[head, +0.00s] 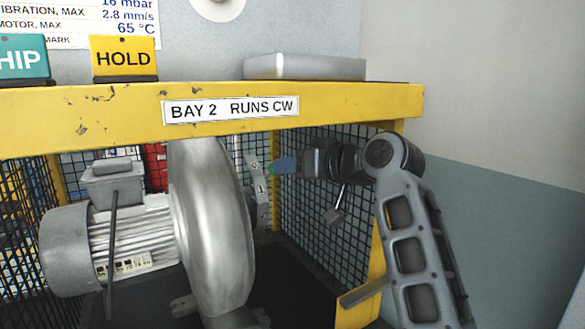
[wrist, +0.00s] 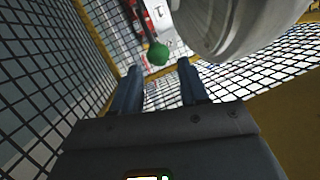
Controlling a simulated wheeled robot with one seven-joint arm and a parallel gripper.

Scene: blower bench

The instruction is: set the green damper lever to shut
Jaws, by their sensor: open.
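The green damper lever has a round green knob (wrist: 158,54) on a thin arm, seen in the wrist view just beyond my fingertips. A pale marked plate (wrist: 166,18) is beside the lever arm. In the head view this plate (head: 254,168) shows to the right of the blower housing, with small dark marks; the lever there is mostly hidden by my gripper (head: 281,167). My gripper reaches in from the right under the yellow beam. In the wrist view its two blue fingers (wrist: 158,67) are apart, with the knob ahead of the gap and no clear contact.
The round blower housing (head: 212,230) and grey motor (head: 130,235) fill the bay's left. Wire mesh (head: 310,225) closes the back and side. The yellow beam (head: 350,103) runs overhead, and a yellow post (head: 372,285) stands at right. HOLD (head: 124,58) and another sign stand on the beam.

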